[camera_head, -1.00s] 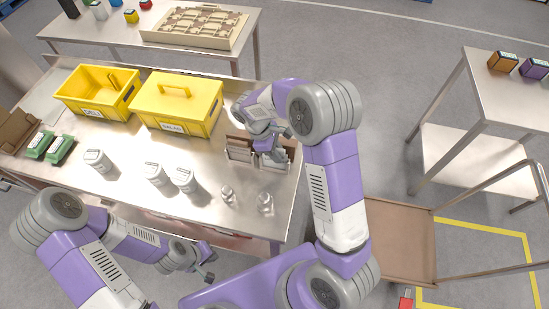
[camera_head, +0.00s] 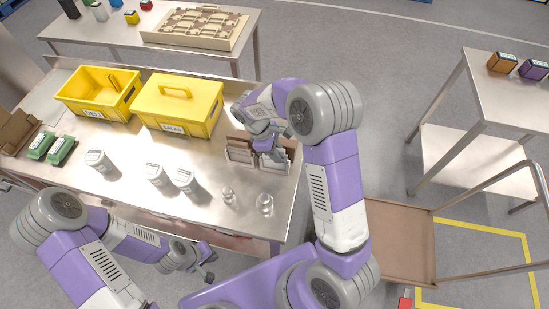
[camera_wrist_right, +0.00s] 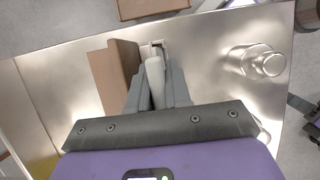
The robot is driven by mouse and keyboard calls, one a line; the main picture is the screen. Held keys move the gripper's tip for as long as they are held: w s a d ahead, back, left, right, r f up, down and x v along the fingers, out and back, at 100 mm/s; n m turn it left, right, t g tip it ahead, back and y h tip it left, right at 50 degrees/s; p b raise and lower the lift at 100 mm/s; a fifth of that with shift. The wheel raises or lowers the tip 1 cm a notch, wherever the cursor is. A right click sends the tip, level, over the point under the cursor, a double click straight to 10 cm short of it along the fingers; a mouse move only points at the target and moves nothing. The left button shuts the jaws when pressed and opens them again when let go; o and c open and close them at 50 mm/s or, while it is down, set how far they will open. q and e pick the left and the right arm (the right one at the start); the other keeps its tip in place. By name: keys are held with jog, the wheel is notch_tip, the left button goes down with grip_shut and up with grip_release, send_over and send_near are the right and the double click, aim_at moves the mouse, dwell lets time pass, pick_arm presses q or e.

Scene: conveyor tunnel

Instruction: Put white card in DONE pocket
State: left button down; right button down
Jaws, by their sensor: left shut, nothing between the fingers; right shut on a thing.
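The card holder with brown back panels and pale pockets (camera_head: 240,153) stands at the right end of the steel table. It also shows in the wrist view as a brown panel (camera_wrist_right: 112,78). My right gripper (camera_head: 278,156) is over the right part of the holder, pointing down. In the wrist view its fingers (camera_wrist_right: 156,76) are shut on a thin white piece, which looks like the white card (camera_wrist_right: 155,72) seen edge-on. The fingers hide most of it, and I cannot read the DONE label. My left gripper (camera_head: 210,267) is shut and empty, off the table's front edge.
Two glass-like bottles (camera_head: 265,204) stand in front of the holder; one shows in the wrist view (camera_wrist_right: 262,62). A yellow open bin (camera_head: 75,105) and a lidded yellow box (camera_head: 205,128) stand behind.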

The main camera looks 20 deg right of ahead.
jog(key=shift+r+p, duration=0.9)
jog(key=shift+r, duration=0.25)
jog(key=shift+r, duration=0.1)
notch_tip(320, 180, up, 6)
jog(key=p, duration=0.5)
jog(key=shift+r, duration=0.2)
jog(key=shift+f, duration=0.15)
dwell(0.4)
